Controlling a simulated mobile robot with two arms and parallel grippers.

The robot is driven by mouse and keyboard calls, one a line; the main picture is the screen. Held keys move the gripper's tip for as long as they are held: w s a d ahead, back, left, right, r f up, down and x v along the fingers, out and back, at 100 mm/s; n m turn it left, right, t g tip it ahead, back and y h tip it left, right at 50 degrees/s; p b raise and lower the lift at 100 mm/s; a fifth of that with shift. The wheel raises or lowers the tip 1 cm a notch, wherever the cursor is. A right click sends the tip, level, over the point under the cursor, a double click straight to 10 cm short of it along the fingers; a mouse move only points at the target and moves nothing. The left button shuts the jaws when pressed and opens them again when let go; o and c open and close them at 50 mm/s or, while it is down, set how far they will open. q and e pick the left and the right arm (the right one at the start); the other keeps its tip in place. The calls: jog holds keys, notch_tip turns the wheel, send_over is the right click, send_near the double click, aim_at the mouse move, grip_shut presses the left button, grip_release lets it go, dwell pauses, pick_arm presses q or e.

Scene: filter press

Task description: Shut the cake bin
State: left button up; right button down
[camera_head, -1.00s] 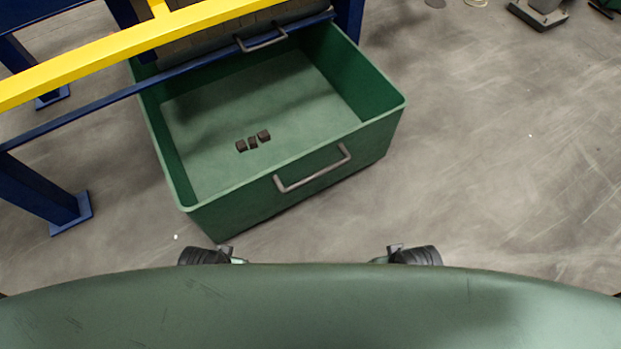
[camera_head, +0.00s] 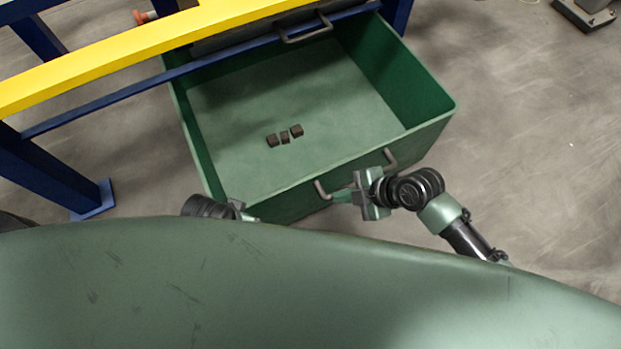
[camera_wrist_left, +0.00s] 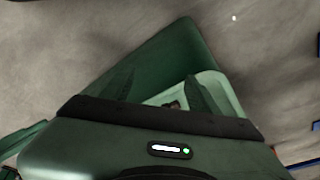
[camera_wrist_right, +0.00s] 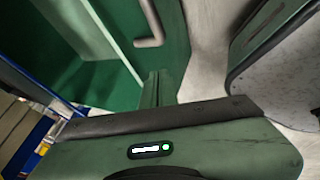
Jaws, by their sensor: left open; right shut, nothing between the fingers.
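The cake bin (camera_head: 290,192) is a green open-topped box pulled out from under the blue and yellow frame. Several small dark lumps (camera_head: 285,138) lie on its floor. Its front handle (camera_head: 390,160) is a grey bar. My right gripper (camera_head: 340,196) is shut and empty at the bin's front face, beside the handle; I cannot tell if it touches. In the right wrist view its closed fingers (camera_wrist_right: 158,88) are near the handle (camera_wrist_right: 150,25). My left gripper (camera_wrist_left: 160,90) is open, with a bin corner beyond it in the left wrist view. In the head view my body mostly hides it.
The yellow beam (camera_head: 130,62) and a blue rail (camera_head: 110,103) cross above the bin's rear. A blue leg (camera_head: 50,165) stands left of the bin. A second handle (camera_head: 305,32) shows at the back.

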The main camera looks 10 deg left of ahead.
jog(key=b, duration=0.2)
send_near(304, 187)
jog(key=s+f, duration=0.2)
jog(key=s, duration=0.1)
jog(key=shift+d+f, duration=0.15)
jog(key=shift+d, duration=0.2)
pick_arm(q)
jog(key=b+v, duration=0.1)
jog(key=v, duration=0.5)
jog(key=shift+b, duration=0.35)
pick_arm(e)
jog(key=w+a, duration=0.1)
jog(key=w+a+f, duration=0.1)
jog(key=w+a, duration=0.1)
jog(key=shift+w+a+f, duration=0.25)
jog(key=shift+w, duration=0.05)
pick_arm(q)
jog(key=shift+r, duration=0.1)
